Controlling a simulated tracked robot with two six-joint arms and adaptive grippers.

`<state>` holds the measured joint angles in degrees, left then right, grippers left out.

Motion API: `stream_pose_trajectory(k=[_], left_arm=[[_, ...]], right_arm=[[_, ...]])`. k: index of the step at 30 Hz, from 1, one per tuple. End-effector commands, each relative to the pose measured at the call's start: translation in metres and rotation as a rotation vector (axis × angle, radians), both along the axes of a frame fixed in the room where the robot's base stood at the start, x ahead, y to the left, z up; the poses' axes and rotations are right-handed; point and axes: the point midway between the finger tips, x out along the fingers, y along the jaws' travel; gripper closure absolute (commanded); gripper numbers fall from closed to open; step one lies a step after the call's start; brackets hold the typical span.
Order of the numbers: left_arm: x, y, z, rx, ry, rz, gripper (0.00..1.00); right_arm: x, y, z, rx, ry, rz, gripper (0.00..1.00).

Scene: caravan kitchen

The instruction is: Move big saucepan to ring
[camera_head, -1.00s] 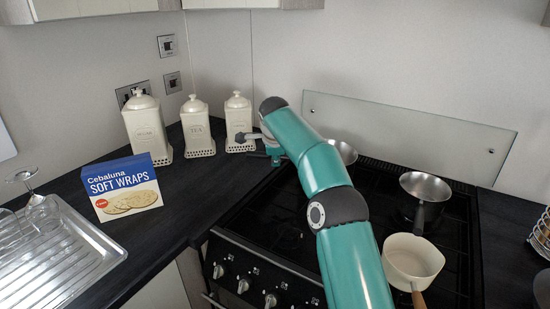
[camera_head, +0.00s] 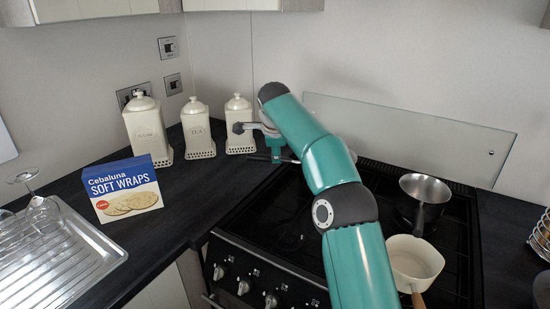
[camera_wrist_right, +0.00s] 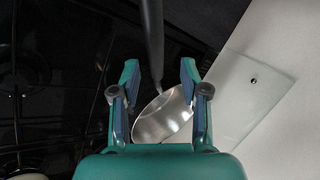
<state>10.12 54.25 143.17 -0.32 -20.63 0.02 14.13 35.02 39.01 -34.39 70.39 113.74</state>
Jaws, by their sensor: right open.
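A steel saucepan (camera_head: 352,155) is at the back left of the hob, mostly hidden behind my right arm. Its dark handle (camera_head: 262,158) points left toward the canisters. In the right wrist view the steel pan (camera_wrist_right: 163,118) shows between my right gripper's fingers, with its black handle (camera_wrist_right: 152,40) running up between them. My right gripper (camera_wrist_right: 160,75) is open, its fingers apart on either side of the handle. In the head view the gripper is partly hidden by its own arm. A second steel saucepan (camera_head: 425,188) sits at the back right of the hob (camera_head: 285,215). My left gripper is out of view.
A cream pan (camera_head: 415,262) stands at the front right of the hob. Cream canisters (camera_head: 198,130) stand close left of my right gripper. A soft wraps box (camera_head: 123,190) and a draining board (camera_head: 60,255) are at left. A glass splashback (camera_head: 410,128) stands behind the hob.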

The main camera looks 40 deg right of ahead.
Motion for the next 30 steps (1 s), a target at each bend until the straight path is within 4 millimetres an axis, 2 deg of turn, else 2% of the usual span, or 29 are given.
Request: stream_pose_trajectory(k=[1,6,12,30], left_arm=[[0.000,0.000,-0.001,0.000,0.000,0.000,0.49],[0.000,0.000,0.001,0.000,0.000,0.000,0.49],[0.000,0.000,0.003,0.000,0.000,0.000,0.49],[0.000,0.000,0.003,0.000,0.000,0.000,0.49]], right_arm=[[-0.004,0.005,0.011,0.000,-0.004,0.002,0.55],[-0.018,0.018,0.039,0.000,-0.003,0.001,0.55],[-0.027,0.027,0.059,-0.001,-0.001,0.000,0.55],[-0.029,0.029,0.062,0.000,0.000,0.000,0.55]])
